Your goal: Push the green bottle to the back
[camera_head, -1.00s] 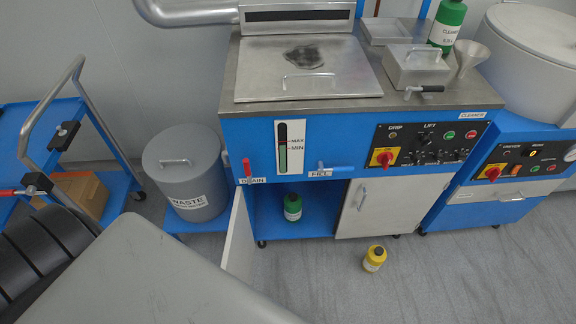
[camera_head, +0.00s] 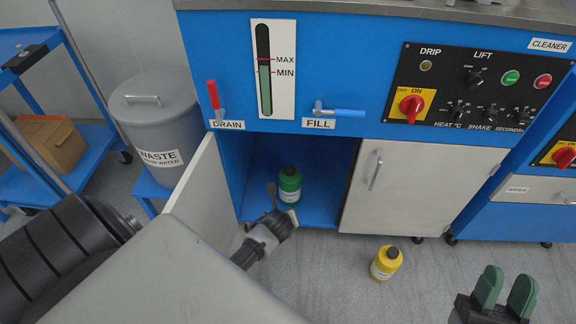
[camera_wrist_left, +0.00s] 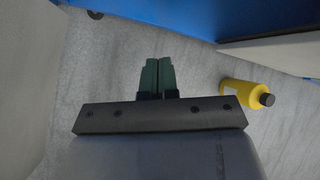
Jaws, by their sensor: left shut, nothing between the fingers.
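The green bottle (camera_head: 289,185) stands upright on the blue floor of the open cabinet (camera_head: 318,212), with a dark cap and a pale label. My left gripper (camera_head: 271,190) is at the cabinet opening, just left of and in front of the bottle; a gap or contact is hard to judge. In the left wrist view its green fingers (camera_wrist_left: 158,75) are together with nothing between them, and the green bottle does not show there. My right gripper (camera_head: 505,290) is at the lower right, fingers apart and empty, away from the bottle.
A yellow bottle (camera_head: 385,263) stands on the floor in front of the closed white door (camera_head: 415,190). The open white door (camera_head: 203,200) stands left of my left gripper. A grey waste bin (camera_head: 158,120) is further left. Floor between the yellow bottle and right gripper is clear.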

